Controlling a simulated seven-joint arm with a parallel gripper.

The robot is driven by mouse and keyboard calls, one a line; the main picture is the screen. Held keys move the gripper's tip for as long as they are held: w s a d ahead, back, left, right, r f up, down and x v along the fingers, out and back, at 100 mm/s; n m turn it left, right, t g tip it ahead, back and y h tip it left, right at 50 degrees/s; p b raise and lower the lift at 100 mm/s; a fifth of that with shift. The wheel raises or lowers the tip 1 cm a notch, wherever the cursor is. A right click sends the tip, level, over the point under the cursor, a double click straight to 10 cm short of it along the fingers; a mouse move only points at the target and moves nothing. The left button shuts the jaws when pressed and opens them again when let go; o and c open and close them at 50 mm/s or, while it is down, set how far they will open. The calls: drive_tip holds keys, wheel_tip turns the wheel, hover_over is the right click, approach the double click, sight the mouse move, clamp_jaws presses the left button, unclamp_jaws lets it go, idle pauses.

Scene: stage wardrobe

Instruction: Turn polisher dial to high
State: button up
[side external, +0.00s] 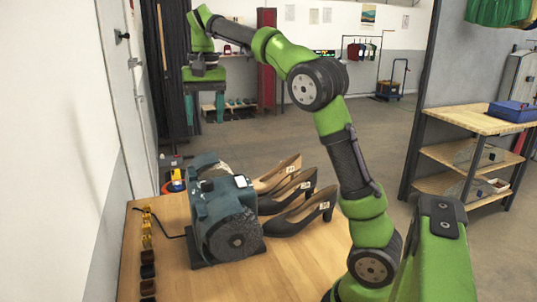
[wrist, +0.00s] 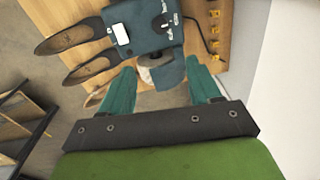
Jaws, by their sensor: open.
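The polisher (side external: 224,212) is a dark teal machine with a rough round wheel, standing on the wooden table. In the wrist view its body (wrist: 143,22) is at the top, with a white label or switch plate (wrist: 121,33). Small white lettering (wrist: 168,22) marks its right side; the dial itself is too small to make out, so its setting cannot be told. My gripper (side external: 204,116) is high above and beyond the polisher, fingers pointing down, open and empty. In the wrist view its teal fingers (wrist: 160,66) are spread apart, with part of the polisher showing between them.
Dark and tan heeled shoes (side external: 300,215) stand right of the polisher. A row of small tins and yellow items (side external: 147,245) lines the table's left edge. A white wall (side external: 50,150) is close on the left. A workbench (side external: 460,120) stands at right.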

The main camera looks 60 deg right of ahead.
sight(207, 181)
drive_tip(key=f, duration=1.1)
drive_tip(key=a+f, duration=0.1)
drive_tip(key=f, duration=0.5)
drive_tip(key=shift+w, duration=0.3)
drive_tip(key=shift+c, duration=0.3)
drive_tip(key=c, duration=1)
